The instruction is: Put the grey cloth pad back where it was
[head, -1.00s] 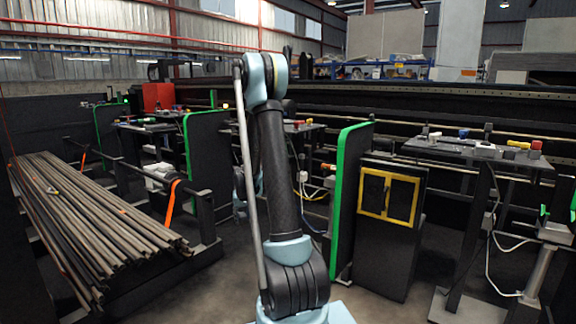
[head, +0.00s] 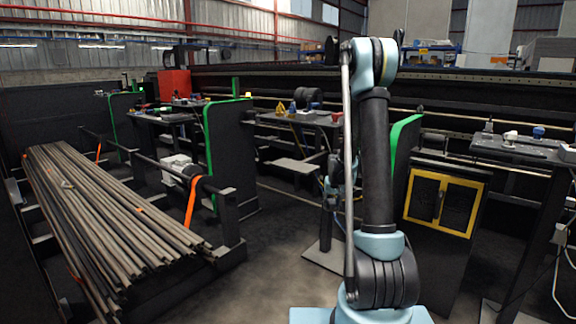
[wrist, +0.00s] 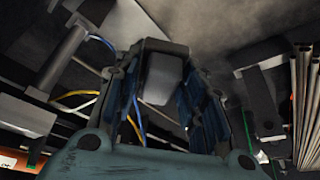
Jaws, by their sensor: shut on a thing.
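My gripper (wrist: 163,110) shows in the wrist view, its two dark blue-grey fingers closed around a grey block-like piece. In the head view my arm stands upright right of centre, and I cannot make out the gripper or the pad clearly there. The place the pad came from cannot be told from these frames.
A stack of long bars (head: 100,215) lies on a rack at the left. A green-edged panel (head: 228,150), a worktable with small items (head: 300,118) and a yellow-framed cabinet (head: 440,205) stand around. Grey floor (head: 270,245) is open between the rack and my arm.

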